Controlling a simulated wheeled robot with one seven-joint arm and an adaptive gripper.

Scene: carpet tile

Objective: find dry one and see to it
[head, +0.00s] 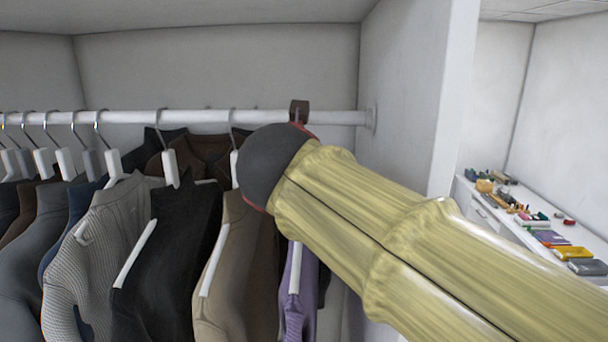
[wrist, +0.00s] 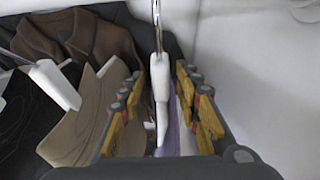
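Several garments hang on white hangers from a white rail (head: 190,116) in the head view. A purple garment (head: 300,290) hangs at the right end of the row, partly behind my arm; its white hanger (head: 295,268) shows there. In the wrist view my gripper (wrist: 163,75) is open, with one finger on each side of a white hanger (wrist: 160,85) with a metal hook. A strip of purple cloth (wrist: 171,138) shows beside that hanger, between the fingers. The gripper's fingers are hidden in the head view. No mark of a dry garment is visible.
A tan garment (head: 240,262), a black one (head: 172,245) and a grey ribbed one (head: 105,245) hang close by on the left. A white partition (head: 405,90) stands right of the rail. Beyond it, a white counter (head: 500,205) holds several small items.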

